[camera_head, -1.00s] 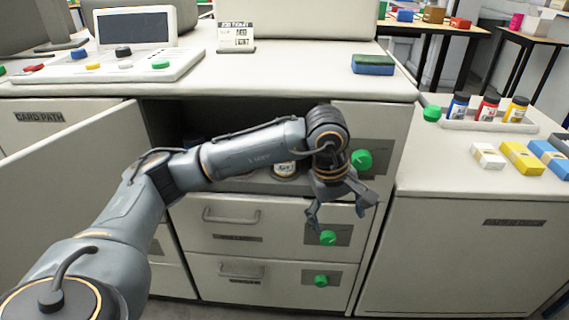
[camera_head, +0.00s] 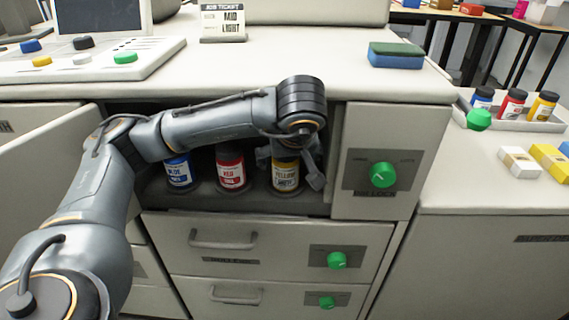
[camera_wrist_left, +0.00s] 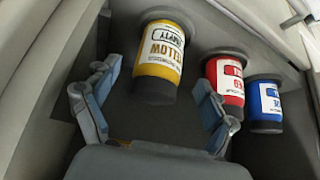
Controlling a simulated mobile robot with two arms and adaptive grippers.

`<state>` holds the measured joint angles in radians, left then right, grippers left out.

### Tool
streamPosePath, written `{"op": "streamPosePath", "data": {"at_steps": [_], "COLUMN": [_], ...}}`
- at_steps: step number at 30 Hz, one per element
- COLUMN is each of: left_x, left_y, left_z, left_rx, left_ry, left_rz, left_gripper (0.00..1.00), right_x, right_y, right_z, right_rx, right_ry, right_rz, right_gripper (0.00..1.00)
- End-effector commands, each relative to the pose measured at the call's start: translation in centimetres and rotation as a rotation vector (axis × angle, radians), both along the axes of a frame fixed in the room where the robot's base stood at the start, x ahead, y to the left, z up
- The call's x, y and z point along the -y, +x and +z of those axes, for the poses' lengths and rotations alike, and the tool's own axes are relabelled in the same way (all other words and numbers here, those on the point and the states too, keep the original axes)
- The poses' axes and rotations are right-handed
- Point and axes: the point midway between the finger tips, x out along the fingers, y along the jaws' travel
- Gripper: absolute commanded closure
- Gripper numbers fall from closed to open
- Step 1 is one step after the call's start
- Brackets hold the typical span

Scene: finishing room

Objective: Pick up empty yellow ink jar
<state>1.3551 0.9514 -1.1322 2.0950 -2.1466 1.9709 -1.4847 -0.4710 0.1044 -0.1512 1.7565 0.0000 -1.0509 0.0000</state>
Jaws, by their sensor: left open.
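The yellow ink jar (camera_head: 286,174) stands upright in the open cabinet compartment, at the right end of a row of jars. In the left wrist view the yellow jar (camera_wrist_left: 160,58) appears upside down, with a label that seems to read YELLOW EMPTY. My left gripper (camera_head: 290,165) is inside the compartment opening at this jar and partly covers it. In the left wrist view my left gripper (camera_wrist_left: 154,80) is open, with one finger on each side of the jar and visible gaps. It is not closed on the jar. My right gripper is not in view.
A red jar (camera_head: 231,170) and a blue jar (camera_head: 179,172) stand beside the yellow one. The counter edge hangs above, and a knob panel (camera_head: 383,175) borders the opening. An open door (camera_head: 45,150) is at left. Another jar set sits in a tray (camera_head: 535,122) at right.

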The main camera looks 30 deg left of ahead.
Motion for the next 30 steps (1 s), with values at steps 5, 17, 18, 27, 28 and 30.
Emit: {"op": "streamPosePath", "data": {"at_steps": [5,17,18,27,28,30], "left_x": [-0.7,-2.2,-2.2,-2.2,-2.2,-2.2], "left_y": [0.7,2.5,2.5,2.5,2.5,2.5], "left_z": [-1.9,-5.6,-5.6,-5.6,-5.6,-5.6], "left_rx": [-0.004,-0.001,-0.001,-0.001,-0.001,-0.001], "left_ry": [0.0,0.0,0.0,0.0,0.0,0.0], "left_rz": [0.003,0.001,0.001,0.001,0.001,0.001], "left_gripper": [0.16,0.16,0.16,0.48,0.55,0.69], "right_x": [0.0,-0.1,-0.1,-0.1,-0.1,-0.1], "right_y": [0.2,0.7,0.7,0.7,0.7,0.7], "right_z": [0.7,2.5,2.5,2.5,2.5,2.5], "right_rx": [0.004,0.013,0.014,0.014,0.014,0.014], "right_ry": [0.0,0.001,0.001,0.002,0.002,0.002], "right_rz": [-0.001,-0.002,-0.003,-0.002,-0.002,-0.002], "right_gripper": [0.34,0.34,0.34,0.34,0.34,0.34]}}
